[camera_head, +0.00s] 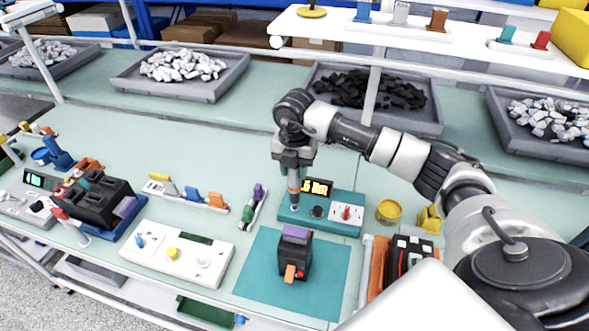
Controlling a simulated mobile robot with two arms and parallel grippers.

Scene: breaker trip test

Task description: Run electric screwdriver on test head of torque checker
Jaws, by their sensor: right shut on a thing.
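The torque checker (345,226) is a teal box on the bench, with a lit display with yellow characters, a dark round knob and a white panel with a red switch. My right gripper (293,166) points down over the left part of the checker. It is shut on the electric screwdriver (294,186), a slim tool with an orange-brown band, held about upright. The screwdriver's lower end is at the left front of the checker's top, where the test head appears to be. The tip is small, so I cannot tell contact from a slight gap. My left gripper is not in view.
A black device with a purple top (297,236) stands on a teal mat (258,275) in front. A white control panel (185,262) lies left of it. A yellow tin (389,211) stands right of the checker. Grey parts trays (205,91) line the back.

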